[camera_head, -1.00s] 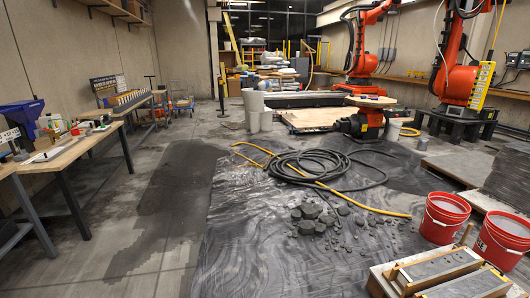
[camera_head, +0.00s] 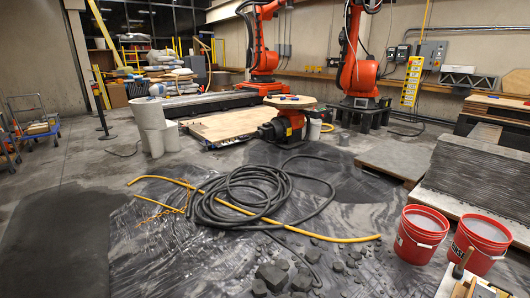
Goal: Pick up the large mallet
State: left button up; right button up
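I cannot make out a large mallet for certain. A small upright piece with a dark top and wood colour (camera_head: 462,263) stands at the lower right, in front of the red buckets. It is cut close to the bottom edge and too small to tell whether it is a mallet or another tool. Neither of my grippers shows in the head view.
Two red buckets (camera_head: 421,235) (camera_head: 479,243) stand at the right. A black hose coil (camera_head: 245,197) and a yellow hose (camera_head: 290,228) lie on the dark floor sheet, with rubble (camera_head: 290,276) nearby. Orange robot arms (camera_head: 357,75) stand behind. Floor at left is clear (camera_head: 60,230).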

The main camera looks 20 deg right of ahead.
aim_at(458, 270)
jog(key=i+l+z, duration=0.25)
jog(key=i+z, duration=0.6)
jog(key=i, duration=0.15)
jog(key=i+j+z, duration=0.1)
jog(key=i+z, duration=0.35)
jog(key=i+j+z, duration=0.3)
jog(key=i+z, duration=0.15)
jog(key=i, duration=0.15)
